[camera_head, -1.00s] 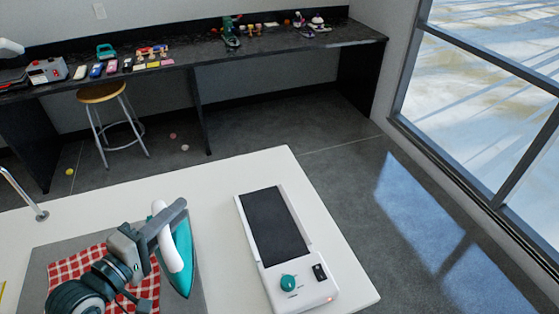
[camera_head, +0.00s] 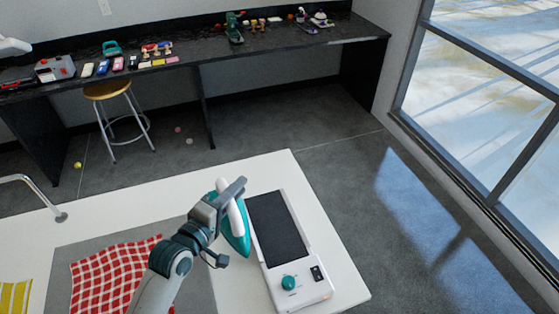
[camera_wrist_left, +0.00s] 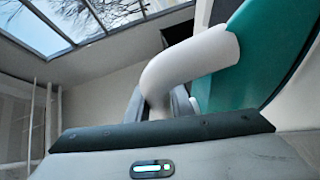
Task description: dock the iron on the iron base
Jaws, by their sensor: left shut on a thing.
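The teal iron with a white handle (camera_head: 238,228) is held by my left gripper (camera_head: 233,192), which is shut on the handle. The iron is just left of the iron base (camera_head: 276,228), a white unit with a dark plate, a teal knob and a black switch. I cannot tell whether the iron clears the tabletop or overlaps the base edge. In the left wrist view the white handle (camera_wrist_left: 185,65) runs between the fingers, with the teal body (camera_wrist_left: 275,50) at upper right. My right gripper is not in view.
The white table (camera_head: 340,270) carries a grey mat (camera_head: 200,285) with a red checked cloth (camera_head: 105,270). A yellow striped cloth (camera_head: 14,296) lies at left, and a metal tap (camera_head: 40,195) stands behind it. A stool (camera_head: 108,92) and a cluttered back counter are farther off.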

